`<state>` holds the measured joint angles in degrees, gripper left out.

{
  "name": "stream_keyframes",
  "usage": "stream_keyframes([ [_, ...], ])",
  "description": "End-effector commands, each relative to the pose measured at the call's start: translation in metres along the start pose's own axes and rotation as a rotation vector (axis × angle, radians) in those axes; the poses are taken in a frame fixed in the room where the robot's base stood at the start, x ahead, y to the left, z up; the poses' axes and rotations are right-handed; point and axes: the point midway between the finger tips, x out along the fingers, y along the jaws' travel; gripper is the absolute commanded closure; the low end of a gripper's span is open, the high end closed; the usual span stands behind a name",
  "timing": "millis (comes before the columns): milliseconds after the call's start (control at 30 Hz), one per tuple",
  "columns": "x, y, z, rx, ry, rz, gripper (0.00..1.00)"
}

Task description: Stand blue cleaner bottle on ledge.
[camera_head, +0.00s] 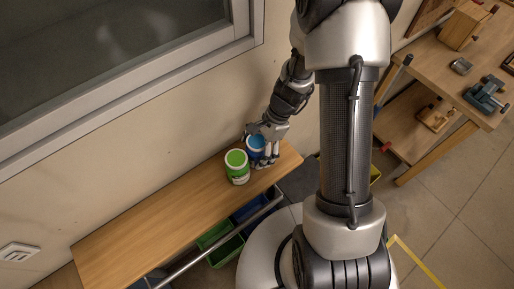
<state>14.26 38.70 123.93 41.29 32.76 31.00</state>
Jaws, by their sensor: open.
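A blue bottle or can (255,147) stands upright near the right end of the wooden ledge (180,215). My gripper (268,155) is open at the blue item, its fingers beside and partly in front of it. Whether the fingers touch it I cannot tell. A green container with a white lower part (237,167) stands upright just left of the blue item, very close to it. The lower part of the blue item is partly hidden by the green container and my gripper.
The wall and window frame (150,75) rise behind the ledge. A metal rail (215,245) runs along its front, with green (222,240) and blue bins below. The ledge's left part is clear. A workbench (450,60) with tools stands at the right.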

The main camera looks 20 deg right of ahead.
Motion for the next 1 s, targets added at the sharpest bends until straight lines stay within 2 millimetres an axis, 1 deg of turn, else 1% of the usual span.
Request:
stream_keyframes([
  [167, -0.001, 0.000, 0.000, 0.000, 0.000, 0.000, 0.22],
  [267, -0.005, 0.000, 0.002, 0.000, 0.000, 0.000, 0.22],
  [367, -0.020, -0.001, 0.001, -0.001, 0.001, -0.004, 0.22],
  [600, -0.073, -0.002, 0.001, -0.001, 0.002, -0.006, 0.22],
  [700, -0.092, -0.001, 0.001, 0.001, 0.002, -0.005, 0.22],
  [800, -0.108, -0.001, 0.001, 0.000, 0.001, -0.004, 0.22],
  [1000, -0.125, 0.000, 0.003, -0.013, 0.004, -0.004, 0.22],
])
